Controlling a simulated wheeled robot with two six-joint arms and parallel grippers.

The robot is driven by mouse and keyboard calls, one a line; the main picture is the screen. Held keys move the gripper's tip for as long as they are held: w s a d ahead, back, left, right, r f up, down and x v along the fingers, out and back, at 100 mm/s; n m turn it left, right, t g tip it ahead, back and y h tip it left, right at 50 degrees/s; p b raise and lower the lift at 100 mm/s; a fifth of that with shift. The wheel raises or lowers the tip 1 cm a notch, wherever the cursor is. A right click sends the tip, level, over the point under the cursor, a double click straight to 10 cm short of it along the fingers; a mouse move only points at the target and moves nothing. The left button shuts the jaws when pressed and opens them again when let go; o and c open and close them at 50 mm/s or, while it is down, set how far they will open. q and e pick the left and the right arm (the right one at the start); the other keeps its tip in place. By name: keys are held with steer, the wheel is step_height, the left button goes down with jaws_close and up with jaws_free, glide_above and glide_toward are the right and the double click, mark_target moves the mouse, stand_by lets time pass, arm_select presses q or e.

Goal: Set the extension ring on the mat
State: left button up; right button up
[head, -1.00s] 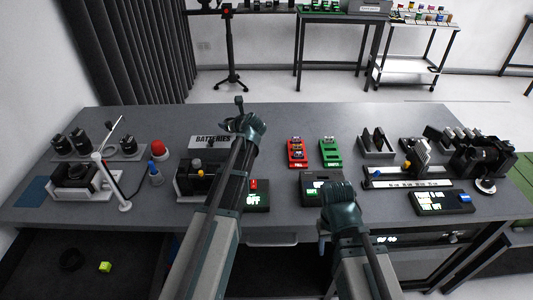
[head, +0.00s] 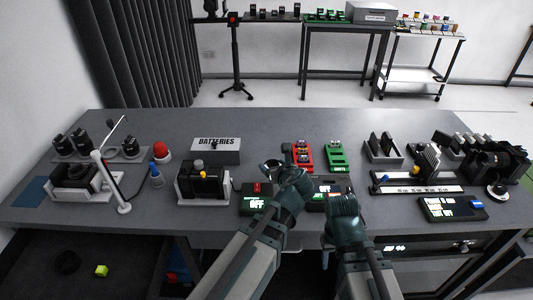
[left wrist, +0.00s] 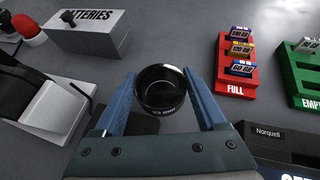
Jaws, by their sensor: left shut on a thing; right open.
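My left gripper (head: 275,169) is shut on a black extension ring (left wrist: 160,88), which sits between the two blue fingertips in the left wrist view. The ring is over the middle of the grey table, left of the red tray. A flat dark blue mat (head: 34,191) lies at the table's far left end, well away from the gripper. My right gripper (head: 326,238) is open near the table's front edge, with its fingertips partly hidden.
A batteries box (head: 216,150) stands left of the ring. A red tray (head: 303,157) and a green tray (head: 337,157) stand to its right. A white stand with a black device (head: 203,182), a red-topped lamp (head: 161,150) and a white post (head: 110,185) stand toward the mat.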

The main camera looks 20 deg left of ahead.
arm_select(q)
glide_above(263, 158)
steer(key=s, duration=0.1)
steer(key=shift+d+f+b, duration=0.3)
steer(key=shift+f+b, duration=0.15)
steer(key=shift+f, duration=0.15)
steer(key=shift+w, duration=0.1)
steer(key=shift+w+a, duration=0.2)
steer(key=shift+w, duration=0.1)
step_height(263, 158, down, 4)
steer(key=b, duration=0.3)
steer(key=shift+w+a+r+b, duration=0.15)
steer(key=shift+r+b, duration=0.05)
steer(key=shift+b, duration=0.15)
steer(key=shift+f, duration=0.1)
steer(key=shift+f, duration=0.15)
steer(key=o, duration=1.4)
steer(key=shift+c, duration=0.2)
steer(key=shift+r, duration=0.2)
